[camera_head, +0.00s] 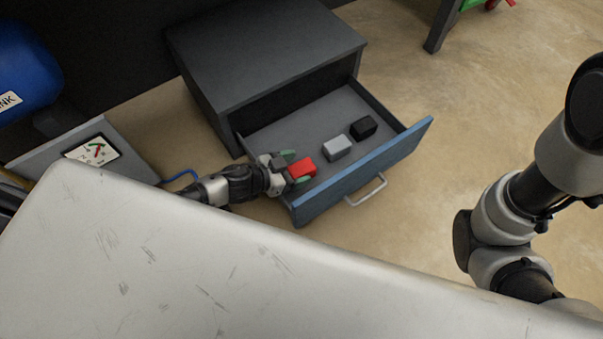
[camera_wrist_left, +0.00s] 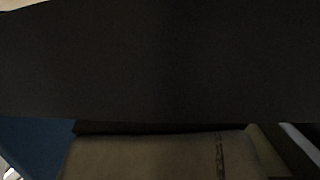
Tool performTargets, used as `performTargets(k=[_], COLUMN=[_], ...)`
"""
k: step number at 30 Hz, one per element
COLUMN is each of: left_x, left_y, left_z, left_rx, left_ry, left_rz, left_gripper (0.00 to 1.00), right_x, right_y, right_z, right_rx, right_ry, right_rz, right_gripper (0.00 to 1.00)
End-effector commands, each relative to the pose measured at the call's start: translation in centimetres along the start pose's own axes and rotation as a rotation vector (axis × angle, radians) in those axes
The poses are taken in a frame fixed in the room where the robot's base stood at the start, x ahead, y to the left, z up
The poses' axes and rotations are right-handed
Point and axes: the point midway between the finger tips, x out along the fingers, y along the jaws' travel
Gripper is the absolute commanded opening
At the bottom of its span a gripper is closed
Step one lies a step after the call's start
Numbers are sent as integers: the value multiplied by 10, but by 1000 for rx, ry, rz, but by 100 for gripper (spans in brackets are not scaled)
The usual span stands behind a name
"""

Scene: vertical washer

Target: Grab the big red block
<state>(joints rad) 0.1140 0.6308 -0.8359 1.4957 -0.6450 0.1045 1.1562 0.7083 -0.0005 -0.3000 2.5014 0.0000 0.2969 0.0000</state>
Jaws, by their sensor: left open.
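The red block (camera_head: 303,168) lies in the open drawer, near its left side, in the head view. My left gripper (camera_head: 295,168) reaches in over the drawer's left wall. Its fingers are open, with a green-padded fingertip on each side of the red block. I cannot tell whether they touch it. The left wrist view is mostly dark and does not clearly show the red block. My right arm is at the right of the head view, but its gripper is not visible.
The drawer (camera_head: 350,190) has a blue front and a metal handle (camera_head: 367,191). A grey block (camera_head: 337,147) and a black block (camera_head: 363,126) lie right of the red one. The dark cabinet (camera_head: 265,45) stands behind. A scratched white surface (camera_head: 180,260) fills the foreground.

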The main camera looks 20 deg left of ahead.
Motion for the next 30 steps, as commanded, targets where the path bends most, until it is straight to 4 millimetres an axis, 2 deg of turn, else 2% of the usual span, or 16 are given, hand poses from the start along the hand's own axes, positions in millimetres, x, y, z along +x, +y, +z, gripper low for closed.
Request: performTargets(k=[1,4,12,24,30], left_x=[10,19,21,21,20], left_y=[-1,0,0,0,0], left_z=[4,2,0,0,0], left_rx=[2,2,-1,0,0], left_ry=[1,1,-1,0,0], left_rz=[-1,0,-1,-1,-1], left_gripper=[78,78,78,20,20], right_x=[-10,-13,-12,-12,-12], right_y=[-2,-2,-2,-2,-2], right_z=[-2,-3,-3,-3,-3], right_rx=[1,1,1,1,1], right_ry=[-5,-5,-5,-5,-5], right_rz=[1,1,1,1,1], right_gripper=[43,43,43,43,43])
